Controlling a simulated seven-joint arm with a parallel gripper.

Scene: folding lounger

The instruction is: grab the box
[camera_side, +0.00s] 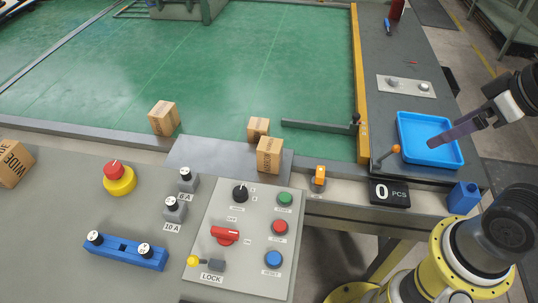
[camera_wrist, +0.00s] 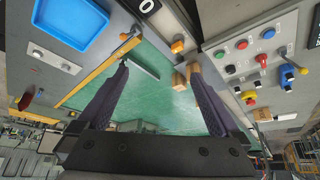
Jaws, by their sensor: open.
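Several cardboard boxes are in the side view. One small brown box (camera_side: 269,155) stands on the grey plate at the green surface's near edge. A smaller box (camera_side: 258,129) is just behind it, and another box (camera_side: 163,117) stands to the left. A box marked "WIDE" (camera_side: 12,164) is at the far left edge, partly cut off. My gripper (camera_side: 432,143) is open and empty above the blue tray, to the right of the boxes. In the wrist view my open fingers (camera_wrist: 158,72) frame the green surface; two brown boxes (camera_wrist: 194,77) show near the right finger.
The blue tray (camera_side: 404,120) is empty. An orange-tipped lever (camera_side: 396,149), a counter reading 0 (camera_side: 390,191) and a yellow rail (camera_side: 361,100) lie between my gripper and the boxes. A control panel (camera_side: 210,270) is in front. The green surface (camera_side: 260,60) is mostly clear.

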